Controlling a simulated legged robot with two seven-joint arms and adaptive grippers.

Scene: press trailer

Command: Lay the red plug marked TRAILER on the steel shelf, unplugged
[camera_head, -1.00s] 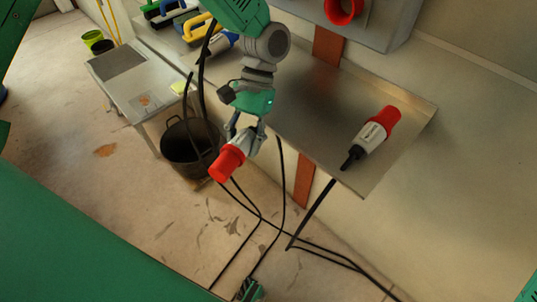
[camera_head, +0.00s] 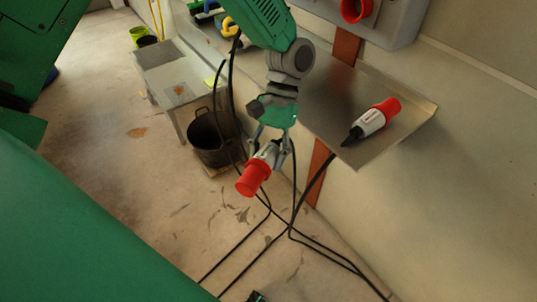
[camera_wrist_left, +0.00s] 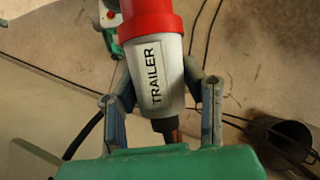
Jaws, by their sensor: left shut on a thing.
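My left gripper (camera_head: 272,147) is shut on a red and white plug (camera_head: 254,178) and holds it in the air, left of the shelf's front edge. In the left wrist view the plug (camera_wrist_left: 158,80) shows the word TRAILER on its white body, between the two fingers (camera_wrist_left: 160,110). Its red end points away from the palm. The steel shelf (camera_head: 325,98) is on the wall. A second red and white plug (camera_head: 372,122) lies on the shelf's right part; I cannot read its label. My right gripper is not identifiable in view.
A grey box with a red socket (camera_head: 355,10) is above the shelf. A black bucket (camera_head: 215,140) stands on the floor beside a small table (camera_head: 170,72). Black cables (camera_head: 300,235) hang down and run over the floor. The shelf's left part is bare.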

